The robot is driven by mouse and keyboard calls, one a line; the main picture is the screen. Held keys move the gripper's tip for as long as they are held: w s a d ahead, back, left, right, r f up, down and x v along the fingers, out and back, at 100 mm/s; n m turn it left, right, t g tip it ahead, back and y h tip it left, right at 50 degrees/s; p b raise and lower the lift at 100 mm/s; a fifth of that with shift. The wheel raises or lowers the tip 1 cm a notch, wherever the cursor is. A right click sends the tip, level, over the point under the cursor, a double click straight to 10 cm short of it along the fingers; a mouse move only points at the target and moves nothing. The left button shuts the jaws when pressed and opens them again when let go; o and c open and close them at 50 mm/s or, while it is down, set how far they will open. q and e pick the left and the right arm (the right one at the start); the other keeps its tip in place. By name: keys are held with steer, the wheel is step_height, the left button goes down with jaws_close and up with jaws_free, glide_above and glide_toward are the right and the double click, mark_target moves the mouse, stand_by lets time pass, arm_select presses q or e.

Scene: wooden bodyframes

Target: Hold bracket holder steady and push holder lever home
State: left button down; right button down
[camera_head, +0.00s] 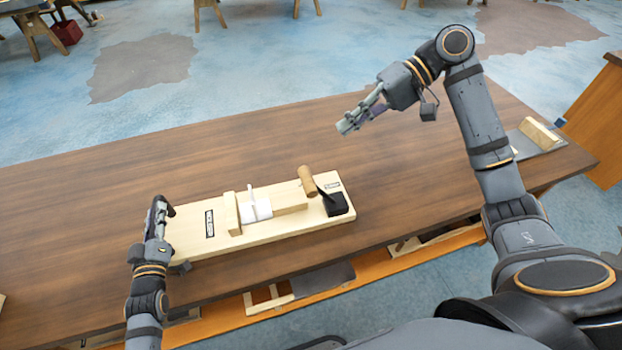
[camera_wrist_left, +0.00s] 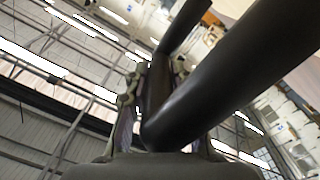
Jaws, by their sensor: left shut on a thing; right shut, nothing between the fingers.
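The bracket holder is a pale wooden board (camera_head: 275,229) lying on the brown table. A white bracket (camera_head: 258,209) sits on it beside an upright wooden block (camera_head: 231,213). At its right end, the holder lever has a cylindrical wooden grip (camera_head: 307,181) and rises tilted from a black base (camera_head: 336,204). My left gripper (camera_head: 159,208) is shut on a black handle at the board's left end; the dark handle (camera_wrist_left: 190,95) fills much of the left wrist view between the fingers. My right gripper (camera_head: 347,127) is shut and empty, raised beyond the lever and apart from it.
The brown table (camera_head: 100,200) is bare around the board. A grey plate with a pale wooden block (camera_head: 539,134) lies at the table's right end. Wooden parts (camera_head: 268,299) show on a lower shelf along the near side.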

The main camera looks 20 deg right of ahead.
arm_select(q)
steer(key=c, duration=1.1)
jaws_free()
steer(key=shift+o, duration=0.2)
steer(key=shift+s, duration=0.1)
steer(key=s, duration=1.1)
steer(key=shift+s+a, duration=0.3)
steer(key=shift+s, duration=0.1)
steer(key=shift+f, duration=0.1)
